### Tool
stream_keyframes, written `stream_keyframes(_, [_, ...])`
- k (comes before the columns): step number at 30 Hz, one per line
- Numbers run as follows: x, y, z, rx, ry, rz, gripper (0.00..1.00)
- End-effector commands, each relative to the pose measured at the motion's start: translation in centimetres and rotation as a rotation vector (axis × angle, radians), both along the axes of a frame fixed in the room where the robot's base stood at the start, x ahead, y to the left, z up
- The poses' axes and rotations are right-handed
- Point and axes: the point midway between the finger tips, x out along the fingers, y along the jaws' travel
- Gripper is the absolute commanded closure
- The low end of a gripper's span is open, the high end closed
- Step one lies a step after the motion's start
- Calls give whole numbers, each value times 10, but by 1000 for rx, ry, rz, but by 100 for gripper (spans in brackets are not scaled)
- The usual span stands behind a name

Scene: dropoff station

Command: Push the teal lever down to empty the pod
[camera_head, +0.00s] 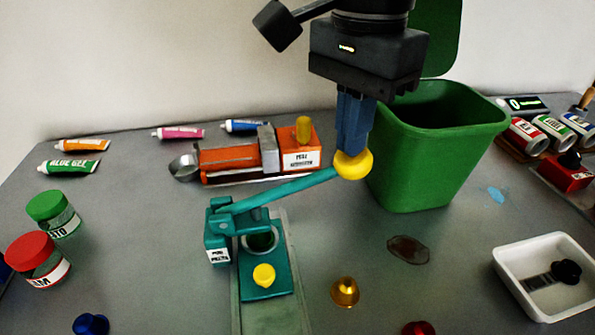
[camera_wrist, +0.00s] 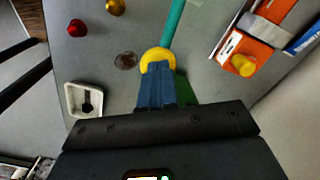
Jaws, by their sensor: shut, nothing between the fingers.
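The teal lever (camera_head: 285,189) rises to the right from the teal pod press (camera_head: 219,229) and ends in a yellow ball knob (camera_head: 353,165). The lever also shows in the wrist view (camera_wrist: 173,25), with its knob (camera_wrist: 157,56). A pod opening (camera_head: 261,240) sits in the press below the lever, partly hidden by the press arm. My gripper (camera_head: 353,148) points down with its blue fingers shut and empty. Its fingertips are at the top of the yellow knob and appear to touch it.
An orange machine (camera_head: 240,160) lies behind the lever. An open green bin (camera_head: 425,150) stands close to the right of my gripper. A white tray (camera_head: 510,262) is at the right, jars (camera_head: 38,258) at the left. A gold pod (camera_head: 344,291) and a dark stain (camera_head: 408,249) lie in front.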

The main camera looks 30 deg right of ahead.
Motion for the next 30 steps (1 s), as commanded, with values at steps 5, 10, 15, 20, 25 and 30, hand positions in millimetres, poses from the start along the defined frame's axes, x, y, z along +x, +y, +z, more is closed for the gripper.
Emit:
stream_keyframes(5, [0, 0, 0, 0, 0, 0, 100])
stream_keyframes(10, [0, 0, 0, 0, 0, 0, 100])
stream_keyframes(15, [0, 0, -1, 0, 0, 0, 100])
stream_keyframes(20, [0, -1, -8, 0, 0, 0, 100])
stream_keyframes(25, [-1, -4, -19, 0, -1, 0, 100])
stream_keyframes(30, [-2, -6, -30, 1, 0, 0, 100])
